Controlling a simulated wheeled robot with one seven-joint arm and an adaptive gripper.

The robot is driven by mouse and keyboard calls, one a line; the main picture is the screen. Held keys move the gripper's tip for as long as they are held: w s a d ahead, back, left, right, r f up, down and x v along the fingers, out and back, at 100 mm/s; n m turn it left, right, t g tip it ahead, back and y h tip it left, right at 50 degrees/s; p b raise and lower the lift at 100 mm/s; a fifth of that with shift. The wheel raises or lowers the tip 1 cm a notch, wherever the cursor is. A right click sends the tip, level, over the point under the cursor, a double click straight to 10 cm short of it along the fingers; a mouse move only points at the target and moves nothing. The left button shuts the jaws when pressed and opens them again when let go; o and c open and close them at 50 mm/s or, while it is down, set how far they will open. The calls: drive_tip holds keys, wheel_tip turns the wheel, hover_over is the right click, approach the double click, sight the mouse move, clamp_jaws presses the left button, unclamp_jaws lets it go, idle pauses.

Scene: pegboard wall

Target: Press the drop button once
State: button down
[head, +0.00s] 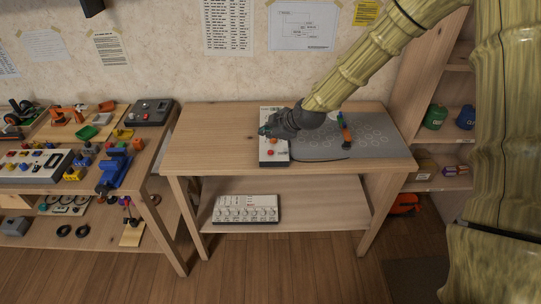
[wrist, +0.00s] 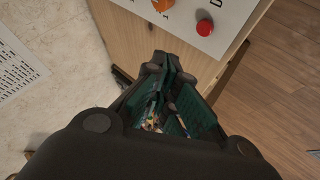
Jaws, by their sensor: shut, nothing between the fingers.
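A white control panel (head: 265,161) lies on the wooden table, left of the grey mat. A red button (head: 271,153) sits near the panel's front end, with an orange knob (head: 274,141) behind it. In the wrist view the red button (wrist: 204,28) stands beside a cut-off label starting with "D", and the orange knob (wrist: 162,5) is at the top edge. My gripper (head: 264,131) is shut and empty over the panel, hiding its middle. Its dark fingers with teal pads (wrist: 170,66) point toward the panel, apart from the red button in the wrist view.
The grey mat (head: 372,130) carries an orange-handled tool (head: 346,134). A white box with knobs (head: 246,208) stands on the lower shelf. A cluttered bench (head: 90,150) is at left, and shelving with green and blue containers (head: 435,117) at right. The table's left part is bare.

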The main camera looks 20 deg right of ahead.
sight(269, 153)
drive_tip(key=shift+f+b, duration=1.15)
drive_tip(key=shift+f, duration=1.25)
drive_tip(key=shift+f, duration=0.15)
drive_tip(key=shift+f, duration=0.3)
drive_tip(key=shift+f+b, duration=0.3)
drive_tip(key=shift+b, duration=0.05)
idle(0.5)
drive_tip(key=shift+r+p, duration=0.55)
drive_tip(key=shift+r, duration=0.25)
wheel_tip(269, 153, up, 5)
drive_tip(key=p, duration=0.3)
